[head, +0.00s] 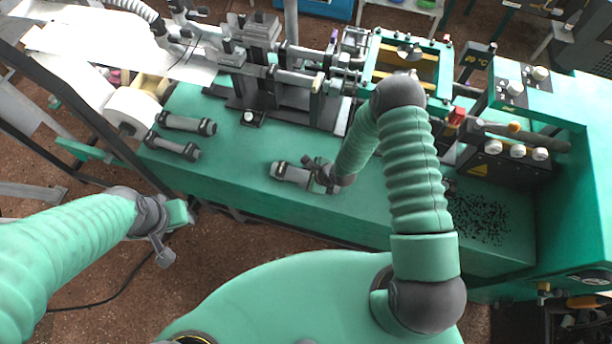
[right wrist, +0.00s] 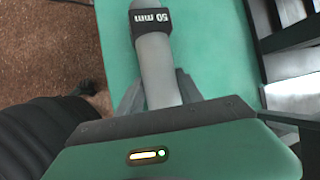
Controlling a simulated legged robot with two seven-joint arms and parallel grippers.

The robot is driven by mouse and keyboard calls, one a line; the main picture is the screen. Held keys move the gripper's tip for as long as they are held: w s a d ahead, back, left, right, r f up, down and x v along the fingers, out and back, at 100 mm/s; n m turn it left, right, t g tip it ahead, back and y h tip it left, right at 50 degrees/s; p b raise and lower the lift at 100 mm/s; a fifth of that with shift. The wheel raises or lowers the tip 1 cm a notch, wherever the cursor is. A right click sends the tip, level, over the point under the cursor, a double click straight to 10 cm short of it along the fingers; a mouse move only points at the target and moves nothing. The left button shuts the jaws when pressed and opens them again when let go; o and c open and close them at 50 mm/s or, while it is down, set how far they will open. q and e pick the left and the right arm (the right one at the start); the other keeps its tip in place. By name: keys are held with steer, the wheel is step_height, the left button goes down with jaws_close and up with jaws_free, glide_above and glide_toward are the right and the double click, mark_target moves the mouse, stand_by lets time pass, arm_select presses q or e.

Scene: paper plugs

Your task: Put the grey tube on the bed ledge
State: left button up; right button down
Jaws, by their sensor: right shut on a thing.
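My right gripper (head: 318,176) is shut on a grey tube (head: 290,173) with dark bands, over the front part of the green machine bed (head: 235,180). In the right wrist view the tube (right wrist: 158,65) runs away from between the fingers (right wrist: 157,92), with a black band marked "50 mm" near its far end. I cannot tell whether it touches the green surface. Two similar grey tubes, one behind (head: 187,124) and one in front (head: 172,146), lie side by side on the bed's left part. My left gripper (head: 168,236) is off the bed's front left; its jaw state is unclear.
Grey machine blocks and rods (head: 262,90) stand along the back of the bed. A white paper roll (head: 132,108) is at the left end. A black control box (head: 505,150) with knobs and black bits (head: 482,218) are on the right. The bed's middle front is clear.

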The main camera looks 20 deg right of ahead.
steer(key=c, duration=1.1)
jaws_free()
steer(key=shift+s+d+f, duration=0.15)
steer(key=shift+d+f, duration=0.05)
steer(key=shift+d, duration=0.1)
steer(key=o, duration=0.3)
steer(key=shift+o, duration=0.2)
steer(key=shift+a, duration=0.3)
steer(key=shift+a+r, duration=0.1)
steer(key=shift+a, duration=0.2)
arm_select(q)
steer(key=shift+w+d+f, duration=0.1)
steer(key=shift+d+f, duration=0.15)
arm_select(e)
steer(key=s+d+r+n+g+h, duration=0.1)
steer(key=s+r+n, duration=0.3)
steer(key=r+n, duration=0.4)
steer(key=s+d+r+n+g+h, duration=0.1)
steer(key=s+d+r+n, duration=0.1)
steer(key=s+r+n, duration=0.3)
steer(key=s+d+r+n+g+h, duration=0.1)
steer(key=s+r+n, duration=0.4)
steer(key=r+n, duration=0.6)
step_height(320, 180, up, 4)
steer(key=shift+s+d+f, duration=0.1)
steer(key=shift+s+d, duration=0.1)
steer(key=shift+d, duration=0.65)
